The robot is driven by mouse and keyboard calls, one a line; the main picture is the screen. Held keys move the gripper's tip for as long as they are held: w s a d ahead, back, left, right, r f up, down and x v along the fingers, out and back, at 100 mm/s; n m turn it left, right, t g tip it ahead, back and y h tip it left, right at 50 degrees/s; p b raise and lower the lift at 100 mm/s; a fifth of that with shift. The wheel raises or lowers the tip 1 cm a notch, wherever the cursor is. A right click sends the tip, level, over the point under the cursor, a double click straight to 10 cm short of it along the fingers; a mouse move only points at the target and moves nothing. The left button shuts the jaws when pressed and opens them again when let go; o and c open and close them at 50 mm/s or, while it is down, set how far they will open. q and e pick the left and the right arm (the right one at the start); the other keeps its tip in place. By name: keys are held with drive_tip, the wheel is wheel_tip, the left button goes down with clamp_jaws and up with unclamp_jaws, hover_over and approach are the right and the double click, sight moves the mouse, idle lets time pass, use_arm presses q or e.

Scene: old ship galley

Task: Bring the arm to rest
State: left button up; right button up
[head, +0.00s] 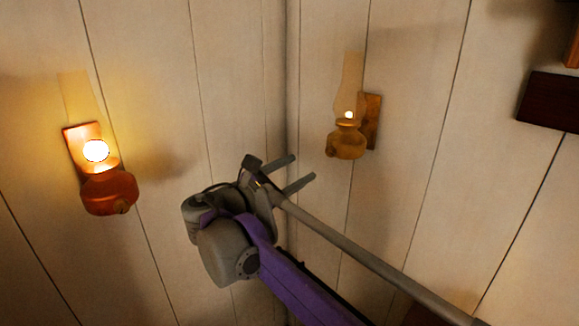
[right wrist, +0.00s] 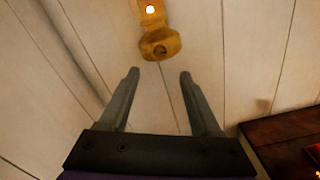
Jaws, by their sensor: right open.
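My right arm, purple and grey, comes in from the lower right in the head view. Its gripper (head: 298,171) is raised in front of the corner of the plank walls, with its two fingers pointing right. The right wrist view shows the same gripper (right wrist: 158,75) open, with nothing between its fingers. A lit oil lamp (head: 346,138) hangs on the wall beyond the fingertips, apart from them in the picture; it also shows at the top of the right wrist view (right wrist: 158,44). My left gripper is not in view.
A second lit lamp (head: 107,190) with an orange base hangs on the wall at left. A dark wooden piece (head: 550,101) juts out at the right edge. A dark reddish wooden surface (right wrist: 290,135) lies at the lower right of the right wrist view.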

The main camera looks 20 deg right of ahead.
drive_tip(key=s+d+f+m+g+y, duration=0.2)
drive_tip(key=s+d+f+m+y, duration=0.15)
drive_tip(key=s+f, duration=0.4)
drive_tip(key=s+d+f+m+g+y, duration=0.1)
drive_tip(key=s+d+f+m+y, duration=0.3)
drive_tip(key=f, duration=0.6)
drive_tip(key=s+a+f+m+y, duration=0.4)
drive_tip(key=s+f+m, duration=0.2)
drive_tip(key=s+f, duration=0.2)
drive_tip(key=s+a+f+m+y, duration=0.4)
drive_tip(key=s+f+m, duration=0.2)
drive_tip(key=s+f, duration=0.2)
drive_tip(key=shift+s+a+f, duration=0.2)
drive_tip(key=shift+a+f, duration=0.05)
drive_tip(key=shift+f, duration=0.7)
